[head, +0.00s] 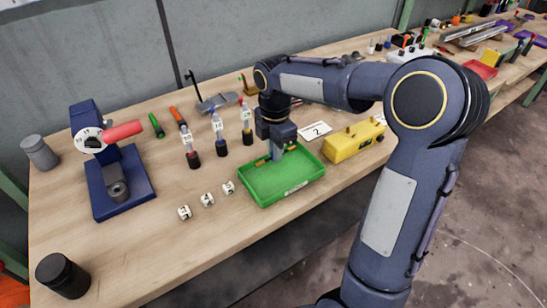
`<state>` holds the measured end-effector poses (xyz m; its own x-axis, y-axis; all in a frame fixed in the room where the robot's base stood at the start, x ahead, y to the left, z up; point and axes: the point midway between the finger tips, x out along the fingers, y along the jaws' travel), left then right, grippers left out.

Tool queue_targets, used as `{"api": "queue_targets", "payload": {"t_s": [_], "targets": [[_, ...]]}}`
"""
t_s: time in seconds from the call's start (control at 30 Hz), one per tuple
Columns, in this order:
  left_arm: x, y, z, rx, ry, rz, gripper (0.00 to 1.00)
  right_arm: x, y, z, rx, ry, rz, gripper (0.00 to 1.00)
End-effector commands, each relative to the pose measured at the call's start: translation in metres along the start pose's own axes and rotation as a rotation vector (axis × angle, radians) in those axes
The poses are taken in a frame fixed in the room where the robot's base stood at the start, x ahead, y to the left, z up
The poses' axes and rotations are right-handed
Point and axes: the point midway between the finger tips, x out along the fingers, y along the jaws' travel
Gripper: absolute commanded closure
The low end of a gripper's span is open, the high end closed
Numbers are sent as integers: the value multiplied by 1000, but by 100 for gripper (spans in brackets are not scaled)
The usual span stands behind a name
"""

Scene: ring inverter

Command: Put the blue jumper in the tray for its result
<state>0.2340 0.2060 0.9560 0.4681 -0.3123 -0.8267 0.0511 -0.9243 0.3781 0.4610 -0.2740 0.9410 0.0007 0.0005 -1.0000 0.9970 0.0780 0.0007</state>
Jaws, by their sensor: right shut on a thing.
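The green tray (313,166) lies on the wooden bench, with a label on its front wall. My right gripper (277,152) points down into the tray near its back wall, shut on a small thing. The fingers hide most of that thing, and I cannot make out its colour or whether it touches the tray floor. A small yellow-orange piece shows in the tray just left of the fingers. I cannot pick out the blue jumper with certainty. My left gripper is not in view.
A yellow box (350,146) stands right of the tray, with a card marked 2 (315,131) behind it. Several labelled upright pieces (219,137) and white number cubes (207,199) are to the left. A dark blue press (125,185) stands farther left. The bench's front left is mostly clear.

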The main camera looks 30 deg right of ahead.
Motion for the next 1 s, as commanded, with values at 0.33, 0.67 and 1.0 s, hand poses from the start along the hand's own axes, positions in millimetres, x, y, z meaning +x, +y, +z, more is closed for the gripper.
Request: {"api": "queue_targets", "payload": {"t_s": [0.33, 0.67, 1.0], "targets": [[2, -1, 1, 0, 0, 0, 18, 39, 7, 1, -1, -1, -1, 100], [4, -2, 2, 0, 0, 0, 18, 42, 7, 1, 0, 0, -1, 100], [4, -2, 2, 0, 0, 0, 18, 42, 7, 1, 0, 0, -1, 76]]}}
